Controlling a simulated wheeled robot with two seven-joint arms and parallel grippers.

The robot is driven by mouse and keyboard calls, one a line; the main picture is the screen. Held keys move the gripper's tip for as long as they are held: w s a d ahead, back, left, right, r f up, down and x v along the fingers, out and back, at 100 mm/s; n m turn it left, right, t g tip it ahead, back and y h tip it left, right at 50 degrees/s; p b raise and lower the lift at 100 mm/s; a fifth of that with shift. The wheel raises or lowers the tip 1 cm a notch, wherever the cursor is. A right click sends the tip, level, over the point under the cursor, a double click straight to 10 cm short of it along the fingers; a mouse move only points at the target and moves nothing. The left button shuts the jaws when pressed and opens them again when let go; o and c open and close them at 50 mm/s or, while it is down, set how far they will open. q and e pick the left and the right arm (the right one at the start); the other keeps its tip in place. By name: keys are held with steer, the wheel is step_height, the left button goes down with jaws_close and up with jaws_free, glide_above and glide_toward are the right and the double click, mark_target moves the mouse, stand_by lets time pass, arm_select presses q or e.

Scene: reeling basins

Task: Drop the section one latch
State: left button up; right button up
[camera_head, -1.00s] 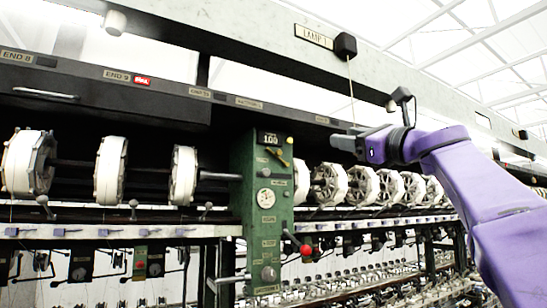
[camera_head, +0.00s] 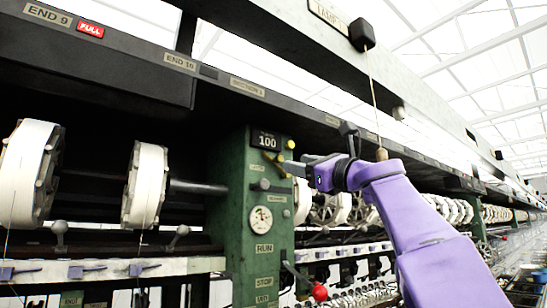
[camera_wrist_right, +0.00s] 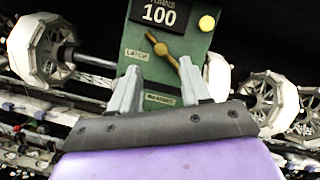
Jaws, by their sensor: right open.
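The section one latch is a brass handle (camera_wrist_right: 163,48) on a green control box, beside a label reading LATCH. It slants from upper left to lower right in the wrist view. In the head view the brass handle (camera_head: 279,159) shows small, just left of my right fingertips. My right gripper (camera_wrist_right: 160,68) is open and empty in front of the box, its two grey fingers apart. The handle's lower end appears close to the right-hand finger; I cannot tell whether they touch. The gripper also shows in the head view (camera_head: 290,167). My left gripper is not in view.
The green box (camera_head: 228,205) carries a counter reading 100 (camera_head: 267,140), a yellow button (camera_wrist_right: 207,22), a dial (camera_head: 261,219) and a red ball knob (camera_head: 319,292). White reels (camera_head: 145,185) stand on both sides. A cord (camera_head: 373,95) hangs above my right arm.

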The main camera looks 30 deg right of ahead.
mark_target(281, 158)
steer(key=p+x, duration=0.5)
steer(key=x, duration=0.3)
steer(key=shift+w+r, duration=0.1)
steer(key=shift+w, duration=0.2)
steer(key=shift+s+r, duration=0.1)
steer(key=shift+s, duration=0.45)
steer(key=shift+c, duration=1.2)
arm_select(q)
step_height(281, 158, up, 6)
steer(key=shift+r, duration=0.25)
arm_select(e)
jaws_close()
